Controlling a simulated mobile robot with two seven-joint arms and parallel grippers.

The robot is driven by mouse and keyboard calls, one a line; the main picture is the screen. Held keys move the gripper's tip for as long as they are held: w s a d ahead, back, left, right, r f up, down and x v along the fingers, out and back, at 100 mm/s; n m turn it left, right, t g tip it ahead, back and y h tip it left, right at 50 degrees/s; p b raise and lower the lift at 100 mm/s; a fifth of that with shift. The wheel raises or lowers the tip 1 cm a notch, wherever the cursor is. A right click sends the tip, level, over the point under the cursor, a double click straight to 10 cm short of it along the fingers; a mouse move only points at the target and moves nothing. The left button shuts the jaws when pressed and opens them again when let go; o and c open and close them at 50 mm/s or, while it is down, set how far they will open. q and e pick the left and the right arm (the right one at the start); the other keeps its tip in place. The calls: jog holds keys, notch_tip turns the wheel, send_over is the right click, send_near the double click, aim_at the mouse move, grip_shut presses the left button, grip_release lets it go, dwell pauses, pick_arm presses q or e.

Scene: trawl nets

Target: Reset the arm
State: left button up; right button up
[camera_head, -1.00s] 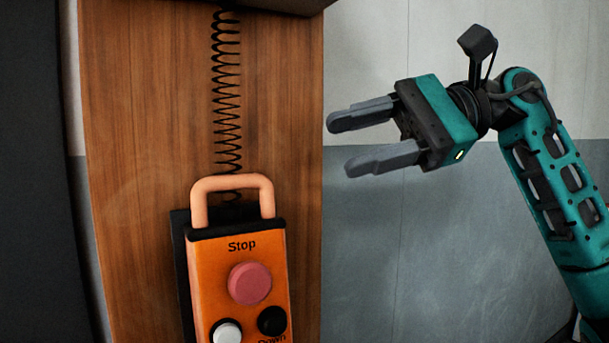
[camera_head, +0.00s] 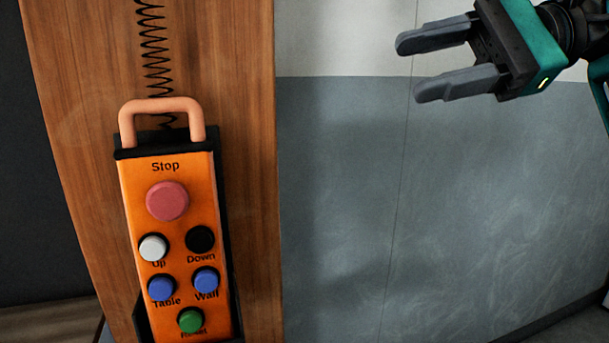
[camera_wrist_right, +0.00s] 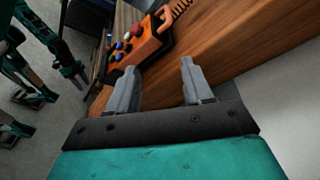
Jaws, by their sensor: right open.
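My right gripper (camera_head: 440,62) is in the upper right of the head view. Its two grey fingers are apart with nothing between them, and they point left toward the wooden panel. In the right wrist view the same open fingers (camera_wrist_right: 158,88) show, with the orange control box (camera_wrist_right: 138,45) beyond them. The orange control box (camera_head: 178,225) is at the left of the head view, with a pink Stop button, white, black and blue buttons and a green button at the bottom. The gripper is apart from the box, to its upper right. My left gripper is not in view.
The wooden panel (camera_head: 252,200) stands behind the box. A coiled black cord (camera_head: 154,55) hangs above the box's pink handle (camera_head: 160,106). A grey and white wall (camera_head: 345,190) lies to the right, with free room before it. A dark surface (camera_head: 35,220) is at the far left.

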jog(key=w+d+f+n+t+h+p, duration=0.1)
jog(key=w+f+n+t+h+p, duration=0.2)
jog(key=f+n+t, duration=0.9)
jog(key=w+d+f+n+t+h+p, duration=0.15)
jog(key=w+f+n+t+p, duration=0.25)
jog(key=f+n+t, duration=0.7)
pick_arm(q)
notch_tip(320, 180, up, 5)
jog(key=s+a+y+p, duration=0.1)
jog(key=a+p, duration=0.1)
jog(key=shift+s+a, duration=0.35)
pick_arm(e)
jog(key=s+d+f+m+g+h, duration=0.1)
jog(key=s+f+m+g+h, duration=0.2)
jog(key=s+f, duration=0.3)
jog(key=s+d+f+m+g+h, duration=0.1)
jog(key=s+f+m+g, duration=0.4)
jog(key=f, duration=0.8)
jog(key=s+d+f+m+g+h, duration=0.1)
jog(key=s+f+m+g+h, duration=0.3)
jog(key=s+f, duration=0.4)
jog(key=shift+f+h, duration=0.35)
jog(key=shift+f, duration=0.5)
